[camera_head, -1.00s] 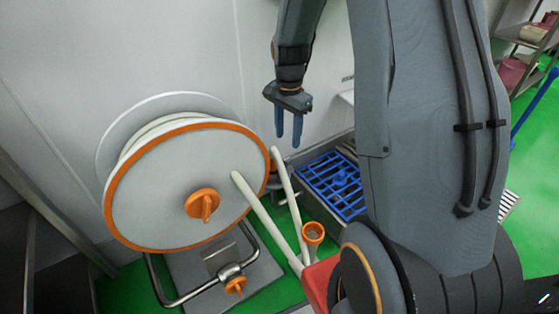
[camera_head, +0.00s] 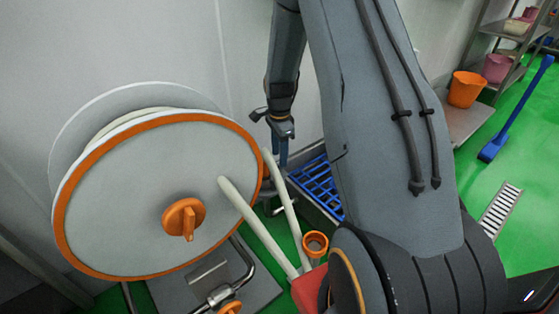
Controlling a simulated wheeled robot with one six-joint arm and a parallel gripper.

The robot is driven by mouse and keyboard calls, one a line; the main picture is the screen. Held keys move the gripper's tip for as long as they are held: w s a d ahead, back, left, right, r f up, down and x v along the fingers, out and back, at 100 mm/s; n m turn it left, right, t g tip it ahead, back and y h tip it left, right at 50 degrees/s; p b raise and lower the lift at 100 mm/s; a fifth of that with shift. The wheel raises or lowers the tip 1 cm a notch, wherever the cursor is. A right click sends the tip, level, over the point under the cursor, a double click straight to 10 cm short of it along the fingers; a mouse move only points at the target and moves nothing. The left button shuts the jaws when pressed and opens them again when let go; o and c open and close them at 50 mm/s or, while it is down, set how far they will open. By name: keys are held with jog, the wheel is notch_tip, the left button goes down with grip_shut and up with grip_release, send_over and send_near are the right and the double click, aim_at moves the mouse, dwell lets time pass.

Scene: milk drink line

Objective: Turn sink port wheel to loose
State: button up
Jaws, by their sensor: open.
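My gripper (camera_head: 280,158) points down beside the wall, with its two blue fingers apart and nothing visible between them. It hangs left of a low basin with a blue grate (camera_head: 316,186). Below the fingers, a small metallic fitting (camera_head: 280,209) shows beside the basin, partly behind a pale bar. I cannot tell whether it carries the sink port wheel. No wheel clearly marked as the sink port's shows. My arm hides much of the basin's right side.
A large hose reel (camera_head: 120,215) with an orange rim and orange knob (camera_head: 184,218) fills the left. Pale bars (camera_head: 258,226) and an orange ring (camera_head: 315,243) stand in front of the basin. Shelves with an orange bucket (camera_head: 466,88) are at right.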

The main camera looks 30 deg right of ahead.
notch_tip(320, 180, down, 2)
jog(key=shift+f, duration=0.2)
jog(key=c, duration=1)
jog(key=shift+c, duration=0.2)
